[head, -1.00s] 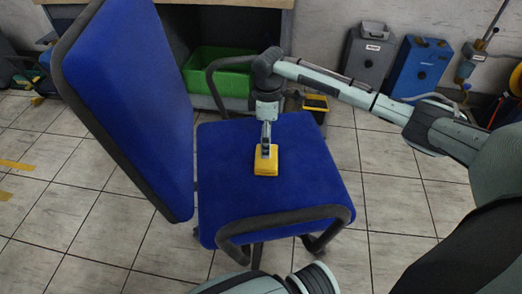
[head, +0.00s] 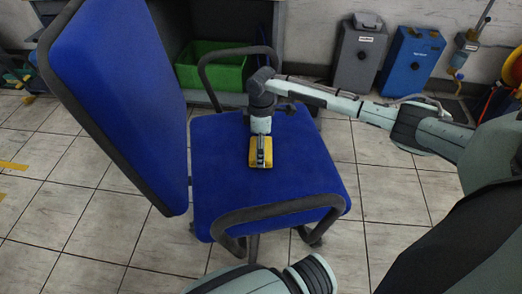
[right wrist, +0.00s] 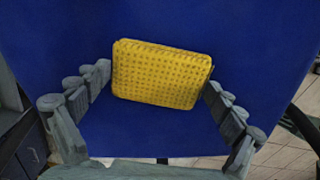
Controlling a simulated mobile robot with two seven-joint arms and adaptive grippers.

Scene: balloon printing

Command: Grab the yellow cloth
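The yellow cloth (head: 253,157) is a thick, textured, rounded rectangle lying on the blue chair's seat (head: 300,178). In the right wrist view, the cloth (right wrist: 160,75) lies between the spread fingers of my right gripper (right wrist: 158,80). One finger is at its left edge and the other at its right edge; I cannot tell whether they touch it. In the head view, my right gripper (head: 261,158) points down over the cloth and hides part of it. My left gripper is not in view.
The chair's backrest (head: 118,95) rises at the left, and black armrests (head: 280,212) flank the seat. A green crate (head: 212,66), a grey container (head: 358,55) and a blue container (head: 411,62) stand behind. Tiled floor (head: 80,225) is clear in front.

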